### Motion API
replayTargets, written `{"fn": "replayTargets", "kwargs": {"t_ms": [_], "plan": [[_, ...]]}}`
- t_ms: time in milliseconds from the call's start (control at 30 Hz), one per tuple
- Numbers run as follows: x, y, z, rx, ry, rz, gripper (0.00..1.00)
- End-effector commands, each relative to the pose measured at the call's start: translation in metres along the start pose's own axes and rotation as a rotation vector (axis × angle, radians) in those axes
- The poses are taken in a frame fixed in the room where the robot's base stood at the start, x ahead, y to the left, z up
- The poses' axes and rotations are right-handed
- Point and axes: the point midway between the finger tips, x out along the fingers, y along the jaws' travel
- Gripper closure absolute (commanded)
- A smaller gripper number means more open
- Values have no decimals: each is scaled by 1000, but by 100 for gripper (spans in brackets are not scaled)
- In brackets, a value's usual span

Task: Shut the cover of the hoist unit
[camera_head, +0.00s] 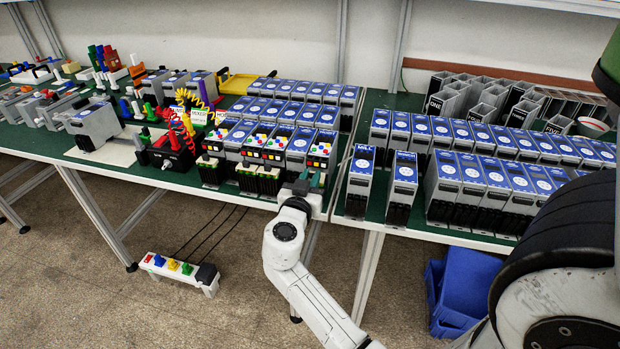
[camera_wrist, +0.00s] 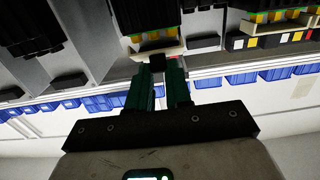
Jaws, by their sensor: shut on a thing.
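The row of grey units with blue labels on the green table includes several with coloured buttons on their faces. One such unit (camera_head: 321,147) stands at the right end of the front row, just behind my gripper (camera_head: 309,182). I cannot read which one is marked as the hoist unit. In the wrist view my dark green fingers (camera_wrist: 158,72) are closed on a small black tab (camera_wrist: 157,62). A pale, cover-like part (camera_wrist: 140,53) lies beside the tab, below a unit's green and yellow strip. The cover's hinge and exact angle are hidden.
Other button-faced units (camera_head: 262,150) stand close on the left. Plain blue-labelled units (camera_head: 402,180) stand to the right past a gap between tables. A power strip (camera_head: 180,270) and blue bins (camera_head: 462,285) are on the floor.

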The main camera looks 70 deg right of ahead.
Motion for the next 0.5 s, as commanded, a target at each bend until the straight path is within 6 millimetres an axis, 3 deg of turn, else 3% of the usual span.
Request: {"fn": "replayTargets", "kwargs": {"t_ms": [500], "plan": [[10, -1, -15, 2, -368, -1, 100]]}}
